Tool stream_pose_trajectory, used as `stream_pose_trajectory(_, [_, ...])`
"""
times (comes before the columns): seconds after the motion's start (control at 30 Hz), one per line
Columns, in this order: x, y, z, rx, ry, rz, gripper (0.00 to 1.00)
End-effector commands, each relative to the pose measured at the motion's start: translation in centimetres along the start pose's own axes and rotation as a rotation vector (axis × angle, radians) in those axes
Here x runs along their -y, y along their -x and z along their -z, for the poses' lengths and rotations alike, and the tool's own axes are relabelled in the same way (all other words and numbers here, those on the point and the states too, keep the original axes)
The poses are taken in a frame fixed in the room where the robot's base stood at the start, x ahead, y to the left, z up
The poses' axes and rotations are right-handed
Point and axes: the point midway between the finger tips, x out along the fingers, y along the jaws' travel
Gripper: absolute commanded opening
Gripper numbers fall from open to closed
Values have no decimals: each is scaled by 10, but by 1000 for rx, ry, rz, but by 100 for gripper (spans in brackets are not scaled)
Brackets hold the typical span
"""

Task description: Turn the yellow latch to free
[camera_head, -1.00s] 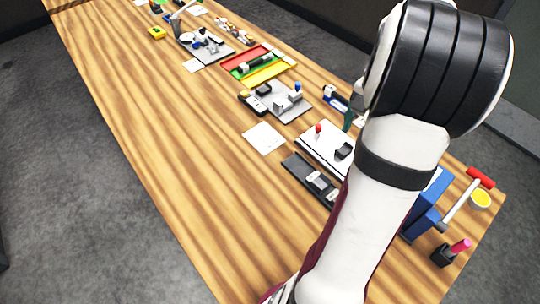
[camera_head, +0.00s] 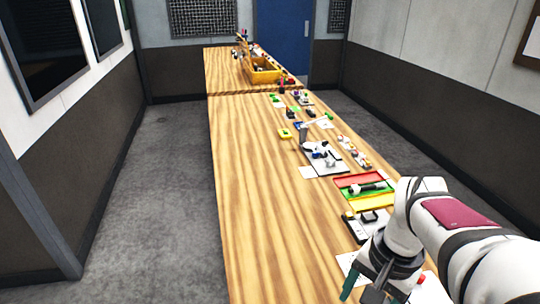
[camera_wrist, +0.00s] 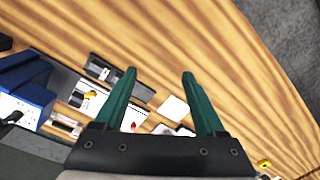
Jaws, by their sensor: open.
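My gripper (camera_wrist: 159,76) is open and empty, its two green fingers apart above the wooden bench in the wrist view. In the head view it (camera_head: 362,286) is at the lower right, pointing down over the bench. I cannot tell for sure which yellow part is the latch. A small yellow part (camera_wrist: 90,95) shows left of the fingers in the wrist view. Another small yellow part (camera_head: 348,215) sits on a dark device beside a grey plate in the head view, just beyond my gripper. My arm and gripper hide some of the fixtures.
A red, green and yellow tray (camera_head: 364,180) lies beyond my gripper. A blue box (camera_wrist: 30,84) stands left in the wrist view. The bench's left side is clear.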

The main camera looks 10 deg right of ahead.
Motion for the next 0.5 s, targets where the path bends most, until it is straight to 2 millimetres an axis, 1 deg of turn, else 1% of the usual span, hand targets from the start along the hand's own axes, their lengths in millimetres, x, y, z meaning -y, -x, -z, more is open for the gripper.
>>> stream_pose_trajectory(0.2, [0,0,0,1,1,0,72])
stream_pose_trajectory(0.23, [0,0,0,0,0,0,74])
stream_pose_trajectory(0.27, [0,0,1,0,-9,-3,74])
stream_pose_trajectory(0.3, [-3,-1,7,-2,-52,-15,74])
stream_pose_trajectory(0.37, [-11,-3,27,-12,-206,-59,74])
stream_pose_trajectory(0.47, [-42,-12,81,-76,-643,-176,74])
stream_pose_trajectory(0.5, [-56,-17,103,-119,-826,-218,74])
